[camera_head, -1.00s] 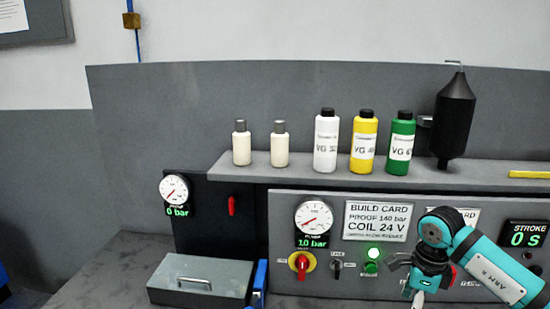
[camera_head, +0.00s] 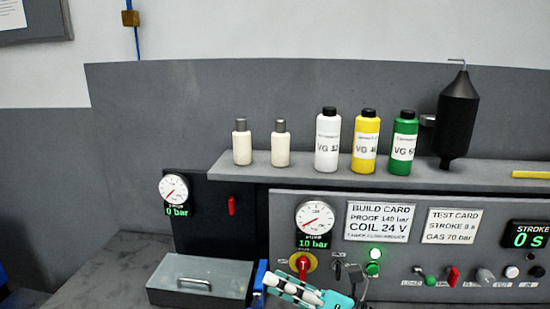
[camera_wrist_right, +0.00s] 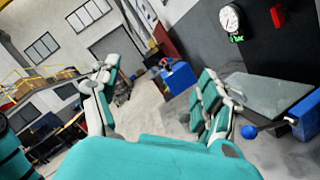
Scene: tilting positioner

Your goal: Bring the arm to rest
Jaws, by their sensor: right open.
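My right gripper (camera_head: 284,287) shows at the bottom of the head view, in front of the panel's lower edge and just right of the grey case. Its teal and white fingers point left, and much of the arm behind it is out of frame. In the right wrist view its two fingers (camera_wrist_right: 158,95) stand wide apart with nothing between them. My left gripper is not in view.
The grey case (camera_head: 200,279) with a handle sits on the bench beside the gripper. Bottles (camera_head: 327,142) stand on the shelf (camera_head: 240,171). Open floor (camera_wrist_right: 142,112) shows in the wrist view.

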